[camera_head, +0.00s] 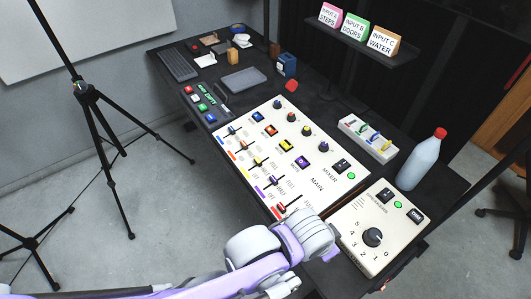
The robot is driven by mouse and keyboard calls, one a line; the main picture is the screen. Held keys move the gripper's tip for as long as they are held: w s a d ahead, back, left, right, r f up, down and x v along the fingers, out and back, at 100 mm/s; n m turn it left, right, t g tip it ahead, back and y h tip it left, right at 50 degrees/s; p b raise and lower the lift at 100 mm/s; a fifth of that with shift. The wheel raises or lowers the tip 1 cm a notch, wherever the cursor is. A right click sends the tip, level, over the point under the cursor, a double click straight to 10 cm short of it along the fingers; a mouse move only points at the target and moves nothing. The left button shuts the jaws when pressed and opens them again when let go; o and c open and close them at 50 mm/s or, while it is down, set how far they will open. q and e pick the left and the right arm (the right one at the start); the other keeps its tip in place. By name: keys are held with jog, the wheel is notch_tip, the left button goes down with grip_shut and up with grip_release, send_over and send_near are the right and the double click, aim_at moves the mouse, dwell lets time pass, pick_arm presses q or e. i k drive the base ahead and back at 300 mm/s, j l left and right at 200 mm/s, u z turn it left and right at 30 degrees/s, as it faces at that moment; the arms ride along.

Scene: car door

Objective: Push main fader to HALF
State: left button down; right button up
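The mixer panel (300,145) is a cream board lying on the dark table, with several coloured faders in a slanted row. The fader at the near end, by the MAIN label (317,185), has a red cap (282,208). It sits near the lower-left part of its track; the exact mark is too small to read. My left arm comes in from the lower left, and its white wrist lies just in front of the panel's near corner. My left gripper (331,254) is mostly hidden by the wrist and appears apart from the red cap. My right gripper is not in view.
A cream box with a black dial (373,237) stands right of the mixer. A white bottle with a red cap (421,160) and a small switch box (368,138) are behind it. A tripod (95,100) stands at left. The floor left of the table is mostly open.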

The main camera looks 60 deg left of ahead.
aim_at(280, 206)
jog(key=u, duration=1.9)
